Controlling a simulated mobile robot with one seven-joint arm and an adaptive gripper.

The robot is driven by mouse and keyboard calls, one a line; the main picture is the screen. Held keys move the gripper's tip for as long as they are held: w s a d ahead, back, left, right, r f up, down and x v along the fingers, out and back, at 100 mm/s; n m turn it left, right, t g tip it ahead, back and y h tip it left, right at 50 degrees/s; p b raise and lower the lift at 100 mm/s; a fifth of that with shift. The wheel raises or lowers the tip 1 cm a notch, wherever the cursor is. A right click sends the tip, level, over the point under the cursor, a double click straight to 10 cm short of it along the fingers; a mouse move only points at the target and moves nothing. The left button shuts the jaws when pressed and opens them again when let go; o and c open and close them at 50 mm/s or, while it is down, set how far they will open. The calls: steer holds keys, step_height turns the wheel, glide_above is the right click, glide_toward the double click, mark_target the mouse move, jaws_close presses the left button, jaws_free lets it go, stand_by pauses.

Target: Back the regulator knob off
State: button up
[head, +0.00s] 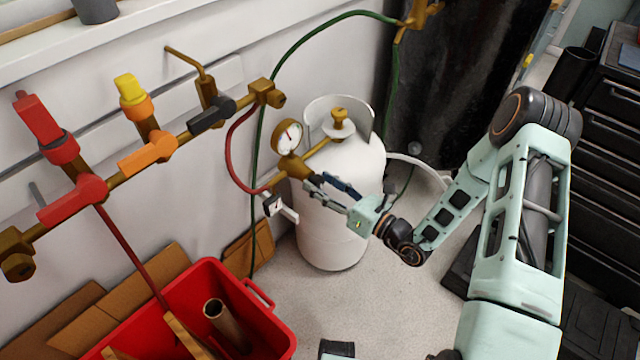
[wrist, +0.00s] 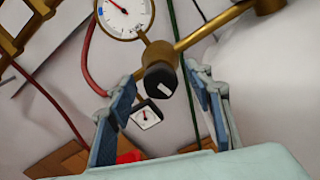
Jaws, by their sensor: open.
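The regulator knob (wrist: 160,81) is a black knob with a white mark, on the brass regulator body (wrist: 158,55) below a round white gauge (wrist: 126,14). In the wrist view it sits between and beyond the fingers of my gripper (wrist: 163,100), which is open with nothing held. I cannot tell whether any finger touches the knob. In the head view, my gripper (head: 325,192) is at the regulator (head: 290,166) on the front of the white gas cylinder (head: 333,225). The knob is not clearly visible there.
A second, square-faced gauge (wrist: 146,115) hangs just below the knob. A red hose (head: 232,150) and a green hose (head: 262,110) run close by. A brass manifold with coloured valves (head: 148,160) is on the wall. A red crate (head: 270,322) stands on the floor at front left.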

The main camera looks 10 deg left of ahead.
steer(key=shift+w+a, duration=0.15)
steer(key=shift+a, duration=0.1)
steer(key=c, duration=1.2)
steer(key=shift+o, duration=0.2)
